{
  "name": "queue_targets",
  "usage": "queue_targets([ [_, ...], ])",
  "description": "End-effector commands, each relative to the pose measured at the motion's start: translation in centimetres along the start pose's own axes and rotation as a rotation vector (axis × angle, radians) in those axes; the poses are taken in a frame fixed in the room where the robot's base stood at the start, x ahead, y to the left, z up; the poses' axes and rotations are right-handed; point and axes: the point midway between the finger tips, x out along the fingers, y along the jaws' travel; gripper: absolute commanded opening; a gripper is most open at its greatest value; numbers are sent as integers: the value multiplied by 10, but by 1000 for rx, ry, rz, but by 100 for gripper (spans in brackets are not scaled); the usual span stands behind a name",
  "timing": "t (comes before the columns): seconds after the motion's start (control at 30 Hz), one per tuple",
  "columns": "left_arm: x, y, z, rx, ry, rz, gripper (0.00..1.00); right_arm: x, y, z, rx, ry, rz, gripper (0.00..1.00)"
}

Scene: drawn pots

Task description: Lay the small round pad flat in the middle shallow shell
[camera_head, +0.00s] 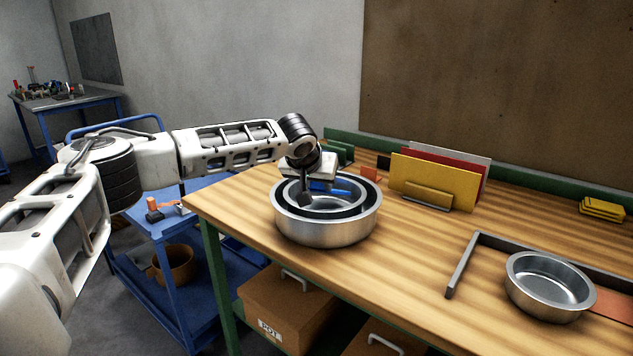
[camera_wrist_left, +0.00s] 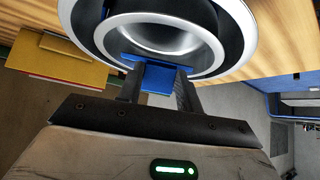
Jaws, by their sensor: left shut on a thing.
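A wide silver pot (camera_head: 328,233) stands on the wooden bench, with a smaller silver shell (camera_head: 338,205) nested in it. A dark ring-shaped gap or lining lies between them. My left gripper (camera_head: 307,195) is over the left rear part of the nest, fingers pointing down. A separate small silver pot (camera_head: 550,287) stands at the right. My right gripper is not in view.
A dark angled bracket (camera_head: 462,264) borders the small pot. A rack with yellow (camera_head: 432,181), red and white sheets stands behind the nest. Yellow blocks (camera_head: 603,209) lie at the far right. A blue cart (camera_head: 170,226) stands left of the bench.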

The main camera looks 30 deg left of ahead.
Motion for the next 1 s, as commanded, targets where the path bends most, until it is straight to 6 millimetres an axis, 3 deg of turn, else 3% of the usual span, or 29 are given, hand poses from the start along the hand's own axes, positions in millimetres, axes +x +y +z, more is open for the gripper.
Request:
queue_targets([
  [0.47, 9, 0, 8, 0, -1, 0, 14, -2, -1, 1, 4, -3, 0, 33],
  [0.5, 9, 0, 8, 0, -1, -1, 46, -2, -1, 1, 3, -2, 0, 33],
  [0.53, 9, 0, 8, 0, -1, -1, 55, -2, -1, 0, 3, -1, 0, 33],
  [0.87, 7, 0, 6, 0, 0, 0, 57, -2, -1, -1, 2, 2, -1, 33],
  [1.0, -2, 0, -3, 0, 4, 0, 57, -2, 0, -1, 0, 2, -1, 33],
])
